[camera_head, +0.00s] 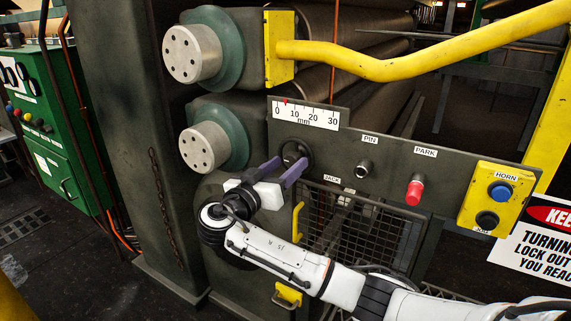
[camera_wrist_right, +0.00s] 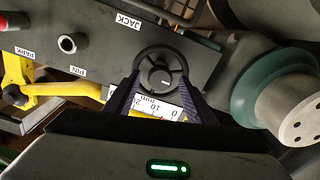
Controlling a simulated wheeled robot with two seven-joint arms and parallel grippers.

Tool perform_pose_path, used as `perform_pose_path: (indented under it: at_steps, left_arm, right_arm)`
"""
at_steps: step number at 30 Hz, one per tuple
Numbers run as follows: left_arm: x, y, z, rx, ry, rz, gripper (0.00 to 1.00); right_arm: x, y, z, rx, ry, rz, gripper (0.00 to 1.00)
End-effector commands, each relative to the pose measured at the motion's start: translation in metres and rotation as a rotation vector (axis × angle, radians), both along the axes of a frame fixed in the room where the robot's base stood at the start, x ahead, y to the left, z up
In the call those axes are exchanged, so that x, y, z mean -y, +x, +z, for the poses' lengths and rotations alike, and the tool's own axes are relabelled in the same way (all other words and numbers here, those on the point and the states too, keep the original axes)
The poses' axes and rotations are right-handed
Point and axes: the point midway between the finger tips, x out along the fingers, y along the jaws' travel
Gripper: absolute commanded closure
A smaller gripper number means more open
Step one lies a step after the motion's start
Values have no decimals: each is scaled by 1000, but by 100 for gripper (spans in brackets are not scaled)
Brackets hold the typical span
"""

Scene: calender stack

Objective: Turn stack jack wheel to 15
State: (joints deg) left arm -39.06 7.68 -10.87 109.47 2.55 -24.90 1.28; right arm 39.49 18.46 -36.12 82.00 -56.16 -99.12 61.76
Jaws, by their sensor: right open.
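The black jack wheel (camera_head: 296,150) is on the grey panel, above the JACK label (camera_head: 332,179). The wrist view shows its round rim and dark hub with a pale mark (camera_wrist_right: 158,72). The mm scale (camera_head: 306,115) is above the wheel, and its red pointer (camera_head: 285,101) stands between 0 and 10. My right gripper (camera_head: 290,165) is open at the wheel. In the wrist view its two purple fingers (camera_wrist_right: 160,88) are on either side of the rim. I cannot tell whether they touch it. My left gripper is not in view.
The PIN knob (camera_head: 363,168), red PARK knob (camera_head: 414,192) and yellow HORN box (camera_head: 497,197) are to the right on the panel. A yellow bar (camera_head: 400,66) crosses above. Roller ends (camera_head: 192,54) are to the left, and a mesh guard (camera_head: 360,229) is below.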

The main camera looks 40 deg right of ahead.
Motion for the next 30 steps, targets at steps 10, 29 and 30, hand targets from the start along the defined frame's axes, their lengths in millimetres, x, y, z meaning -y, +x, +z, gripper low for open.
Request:
perform_pose_path:
  at_steps: [10,29,30]
  left_arm:
    - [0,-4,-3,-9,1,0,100]
    - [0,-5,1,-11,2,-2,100]
    - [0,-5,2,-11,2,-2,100]
  right_arm:
    - [2,1,0,-1,0,1,60]
    - [2,0,-1,-108,-42,0,91]
    - [1,0,-1,-132,-51,-1,91]
